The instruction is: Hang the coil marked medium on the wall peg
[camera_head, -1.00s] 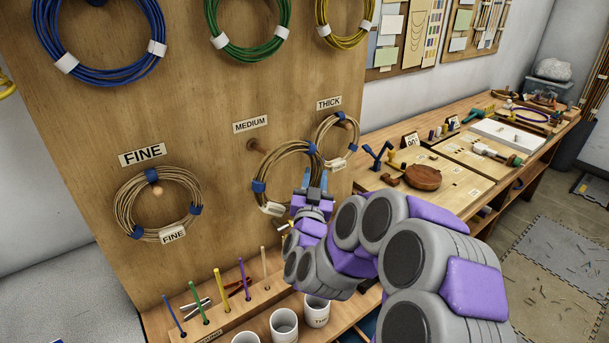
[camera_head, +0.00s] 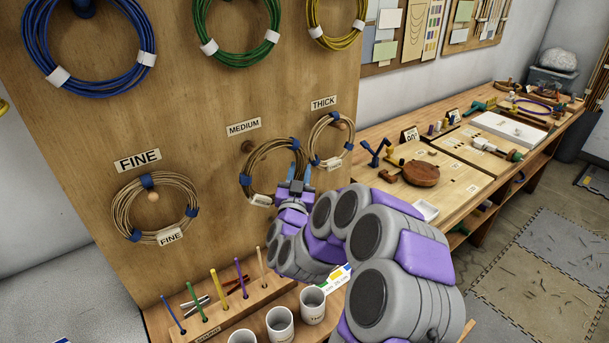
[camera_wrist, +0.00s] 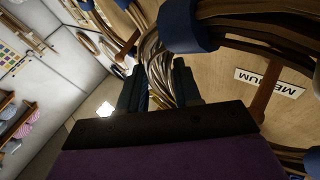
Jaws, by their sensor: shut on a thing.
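The medium coil (camera_head: 246,168), tan cane with blue ties and a white tag, stands roughly upright in front of the board. My gripper (camera_head: 294,176) is shut on its right side; in the wrist view, cane strands (camera_wrist: 160,62) pass between the fingers (camera_wrist: 162,84). The wooden peg (camera_head: 248,146) under the MEDIUM label (camera_head: 243,128) shows at the coil's upper left edge. The peg (camera_wrist: 268,100) also shows in the wrist view, near the label. I cannot tell whether the coil is around the peg.
The fine coil (camera_head: 120,205) hangs at left and the thick coil (camera_head: 313,140) hangs close on the right. Colored coils hang above. White cups (camera_head: 313,304) and a rack of colored sticks (camera_head: 228,300) stand below. A workbench (camera_head: 455,195) extends right.

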